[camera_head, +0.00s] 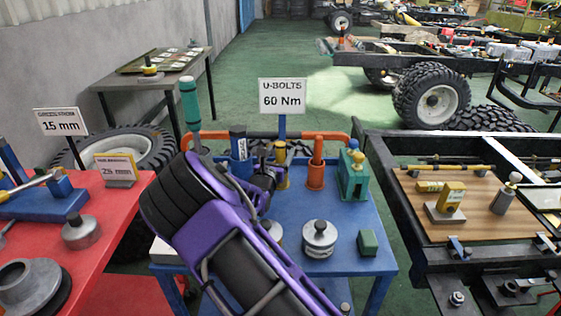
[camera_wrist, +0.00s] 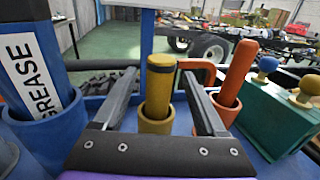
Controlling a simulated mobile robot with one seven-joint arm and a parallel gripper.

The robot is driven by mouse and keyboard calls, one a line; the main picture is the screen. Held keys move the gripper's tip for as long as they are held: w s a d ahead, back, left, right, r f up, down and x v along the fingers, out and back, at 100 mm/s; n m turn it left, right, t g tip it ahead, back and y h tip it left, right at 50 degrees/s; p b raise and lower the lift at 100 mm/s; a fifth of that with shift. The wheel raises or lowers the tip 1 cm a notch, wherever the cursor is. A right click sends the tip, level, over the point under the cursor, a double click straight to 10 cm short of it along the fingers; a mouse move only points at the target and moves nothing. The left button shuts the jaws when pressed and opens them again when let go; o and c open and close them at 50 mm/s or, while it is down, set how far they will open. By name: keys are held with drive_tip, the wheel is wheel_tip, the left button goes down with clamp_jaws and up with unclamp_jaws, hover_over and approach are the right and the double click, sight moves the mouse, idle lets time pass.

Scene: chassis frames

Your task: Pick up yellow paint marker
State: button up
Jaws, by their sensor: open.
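The yellow paint marker (camera_wrist: 160,88) stands upright in a short cup (camera_wrist: 155,123) in the wrist view, its top clear of the cup. In the head view the marker (camera_head: 281,156) is at the back of the blue table, partly hidden by my gripper (camera_head: 267,178). My gripper (camera_wrist: 160,76) is open and empty. Its two dark fingers point toward the marker, which appears between them with a gap on each side. I cannot tell how far the fingertips reach past it.
A blue tube marked GREASE (camera_wrist: 30,70) stands left of the marker, an orange tool (camera_wrist: 238,72) in a cup at its right. A green block with knobs (camera_wrist: 268,115) is further right. The U-BOLTS sign (camera_head: 282,96) and orange rail (camera_head: 335,136) are behind. A silver weight (camera_head: 319,238) sits in front.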

drive_tip(key=shift+w+d, duration=0.15)
drive_tip(key=shift+w, duration=0.45)
clamp_jaws()
drive_tip(key=shift+r, duration=0.1)
